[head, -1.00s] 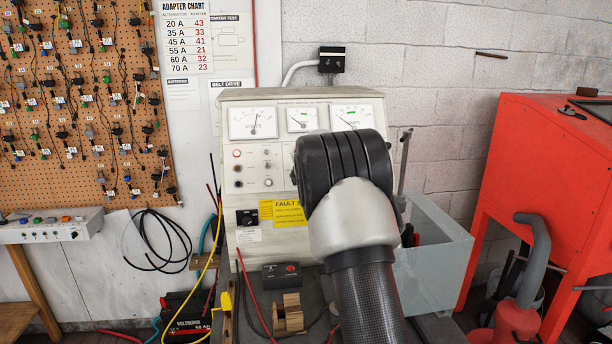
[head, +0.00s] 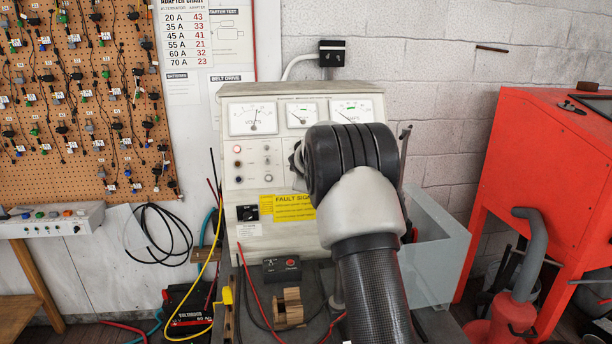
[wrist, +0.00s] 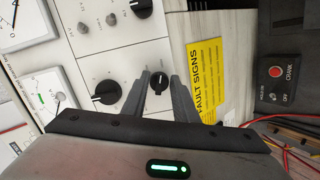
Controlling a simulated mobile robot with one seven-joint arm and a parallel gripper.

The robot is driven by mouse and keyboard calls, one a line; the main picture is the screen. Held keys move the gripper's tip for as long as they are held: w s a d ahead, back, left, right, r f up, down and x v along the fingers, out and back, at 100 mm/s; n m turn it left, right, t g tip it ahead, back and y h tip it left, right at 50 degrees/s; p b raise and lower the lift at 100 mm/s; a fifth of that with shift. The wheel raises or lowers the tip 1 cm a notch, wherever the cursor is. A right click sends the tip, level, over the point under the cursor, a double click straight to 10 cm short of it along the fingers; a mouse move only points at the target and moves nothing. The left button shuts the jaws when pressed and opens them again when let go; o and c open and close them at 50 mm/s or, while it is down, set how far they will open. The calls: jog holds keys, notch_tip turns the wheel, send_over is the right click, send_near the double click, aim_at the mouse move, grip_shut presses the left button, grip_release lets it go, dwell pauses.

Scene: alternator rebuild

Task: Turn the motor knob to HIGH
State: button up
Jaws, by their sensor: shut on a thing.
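The test bench panel (head: 240,170) is pale grey with gauges on top, and my arm covers its right middle. In the wrist view a small black knob (wrist: 158,83) with a white pointer mark sits between my gripper's fingers (wrist: 162,80). The fingers are shut on this knob, one on each side. Its label is not readable, so I cannot read its setting. A larger black knob (wrist: 105,93) is to its left, and another black knob (wrist: 142,8) is above. In the head view my arm hides the fingers and the held knob.
A yellow FAULT SIGNS label (wrist: 205,75) lies right of the fingers. A CRANK box with a red button (wrist: 275,72) is farther right. In the head view a wooden block (head: 288,308) and cables lie below the panel. A red cabinet (head: 540,180) stands at right.

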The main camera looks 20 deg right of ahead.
dwell(0.4)
jog(key=o, duration=1.1)
jog(key=shift+c, duration=0.2)
jog(key=b+v, duration=0.2)
jog(key=v, duration=1.5)
jog(key=shift+s+r, duration=0.15)
jog(key=shift+s, duration=0.05)
jog(key=s+a+r+m+g+y+p, duration=0.1)
jog(key=s+a+m, duration=0.2)
jog(key=s, duration=0.7)
jog(key=s+a+r+m+g, duration=0.1)
jog(key=s+a+m+g, duration=0.2)
jog(key=s, duration=0.7)
jog(key=s+a+f+m+y, duration=0.1)
jog(key=s+a+f+m, duration=0.1)
jog(key=s, duration=0.7)
jog(key=s+a+f+m+g+y+p, duration=0.1)
jog(key=s+a+f+m, duration=0.2)
jog(key=s+a, duration=0.3)
jog(key=s+f, duration=0.1)
jog(key=s, duration=0.3)
jog(key=shift+s+a+f+y, duration=0.2)
jog(key=shift+a+f+y, duration=0.05)
jog(key=shift+a+y, duration=0.15)
